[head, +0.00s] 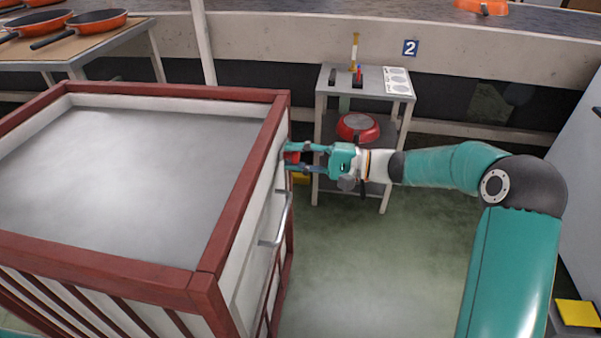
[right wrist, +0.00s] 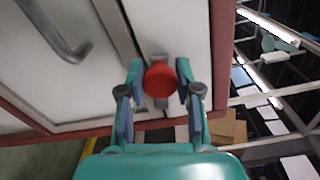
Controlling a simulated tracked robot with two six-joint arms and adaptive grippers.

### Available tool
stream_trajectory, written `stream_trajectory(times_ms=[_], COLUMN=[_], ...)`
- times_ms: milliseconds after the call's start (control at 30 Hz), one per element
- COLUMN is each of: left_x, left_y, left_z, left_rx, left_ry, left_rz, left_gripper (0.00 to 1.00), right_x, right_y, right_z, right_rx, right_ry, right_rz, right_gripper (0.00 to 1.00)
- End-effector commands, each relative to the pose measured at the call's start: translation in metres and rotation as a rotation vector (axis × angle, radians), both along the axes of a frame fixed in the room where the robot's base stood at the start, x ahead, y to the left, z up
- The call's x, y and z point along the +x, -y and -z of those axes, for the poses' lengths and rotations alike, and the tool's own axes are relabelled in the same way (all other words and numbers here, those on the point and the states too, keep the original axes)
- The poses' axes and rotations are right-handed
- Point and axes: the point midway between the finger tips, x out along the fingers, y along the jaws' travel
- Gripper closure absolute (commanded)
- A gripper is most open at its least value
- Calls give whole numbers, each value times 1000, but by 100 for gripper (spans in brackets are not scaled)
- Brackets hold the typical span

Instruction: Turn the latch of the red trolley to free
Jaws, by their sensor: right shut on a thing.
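The red trolley (head: 203,284) stands at the left in the head view, with a red frame, pale panels and a grey top. Its latch is a red round knob (right wrist: 160,79) on a grey mount, seen on the trolley's side face in the right wrist view. In the head view the red latch (head: 292,156) shows near the trolley's far right corner. My right gripper (right wrist: 157,74) has its two fingers on either side of the knob and is shut on it. In the head view my right gripper (head: 300,158) reaches the trolley from the right. My left gripper is not in view.
A grey handle (head: 274,232) sticks out from the trolley's side, nearer than the latch. A small metal table (head: 398,86) with a red pan (head: 358,127) on its lower shelf stands behind my right gripper.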

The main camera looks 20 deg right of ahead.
Motion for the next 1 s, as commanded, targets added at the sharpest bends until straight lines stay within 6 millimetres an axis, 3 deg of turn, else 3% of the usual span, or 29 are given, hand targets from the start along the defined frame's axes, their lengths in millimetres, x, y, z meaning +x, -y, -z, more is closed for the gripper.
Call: stream_trajectory(times_ms=[33,300,967,1000], left_x=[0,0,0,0], left_y=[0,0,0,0], left_z=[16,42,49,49], left_rx=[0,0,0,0], left_ry=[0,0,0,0], left_rz=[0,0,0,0], left_gripper=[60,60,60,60], right_x=[-3,-3,-3,-3], right_y=[-6,-7,-7,-6], right_z=[12,9,5,5], right_rx=[-21,-100,-132,-131], right_ry=[24,149,200,199], right_rz=[-19,-20,-21,-21], right_gripper=[100,100,100,60])
